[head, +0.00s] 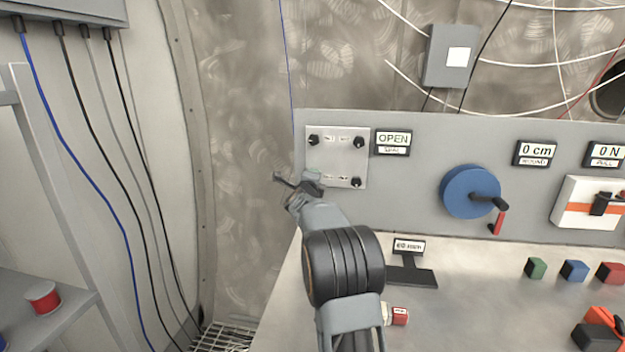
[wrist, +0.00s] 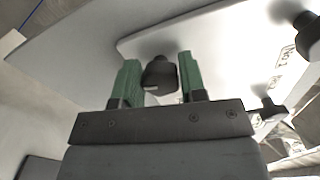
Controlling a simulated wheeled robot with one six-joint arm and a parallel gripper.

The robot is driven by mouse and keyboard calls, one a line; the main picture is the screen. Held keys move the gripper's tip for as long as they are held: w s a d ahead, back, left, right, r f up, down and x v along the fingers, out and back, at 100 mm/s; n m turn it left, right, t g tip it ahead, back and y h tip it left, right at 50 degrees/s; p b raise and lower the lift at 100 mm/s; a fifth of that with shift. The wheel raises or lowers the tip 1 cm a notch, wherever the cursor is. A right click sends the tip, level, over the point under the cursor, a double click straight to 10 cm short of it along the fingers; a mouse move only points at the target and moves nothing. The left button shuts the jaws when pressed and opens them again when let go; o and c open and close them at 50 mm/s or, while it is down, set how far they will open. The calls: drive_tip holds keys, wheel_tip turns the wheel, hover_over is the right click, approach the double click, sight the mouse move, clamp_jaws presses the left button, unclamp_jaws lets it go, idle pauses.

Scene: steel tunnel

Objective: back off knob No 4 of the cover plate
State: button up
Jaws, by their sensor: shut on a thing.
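The cover plate (head: 337,157) is a pale square plate on the upright grey panel. Black knobs show at its upper left (head: 314,140), upper right (head: 359,142) and lower right (head: 356,182). My gripper (head: 298,182) is at the plate's lower left corner and hides the knob there. In the wrist view its green fingers (wrist: 158,68) are shut on a black knob (wrist: 159,76), one finger on each side. The cover plate (wrist: 215,45) lies behind that knob, with other knobs to the right. The knob numbers are too small to read.
An OPEN display (head: 393,139) is right of the plate. A blue wheel with a crank (head: 469,191) is further right. A small stand with a label (head: 409,262) and coloured blocks (head: 574,270) are on the bench. A shelf (head: 52,310) is at the left.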

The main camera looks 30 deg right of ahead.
drive_tip(key=shift+n, duration=1)
drive_tip(key=o, duration=0.9)
drive_tip(key=b+v, duration=0.2)
drive_tip(key=v, duration=1.1)
drive_tip(key=shift+s+a, duration=0.25)
drive_tip(key=shift+s, duration=0.05)
